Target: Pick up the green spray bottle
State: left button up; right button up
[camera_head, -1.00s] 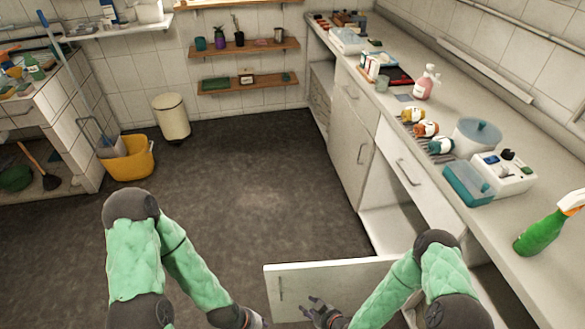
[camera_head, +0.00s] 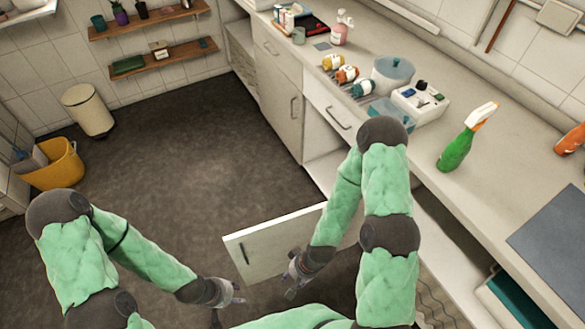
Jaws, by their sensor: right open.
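The green spray bottle (camera_head: 457,150) has a white and orange spray head and stands upright on the counter, right of the white device. My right gripper (camera_head: 293,276) is open and empty, low down by the open cabinet door, well below and left of the bottle. My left gripper (camera_head: 236,294) is low over the floor, left of the door's lower edge; its fingers are too small to tell open from shut. Neither gripper touches the bottle.
The open cabinet door (camera_head: 268,243) juts out between my arms. An orange bottle (camera_head: 570,140) and a dark grey mat (camera_head: 555,235) are at the right. Counter around the green bottle is clear.

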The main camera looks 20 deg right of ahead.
aim_at(455, 152)
jog(key=z, duration=1.95)
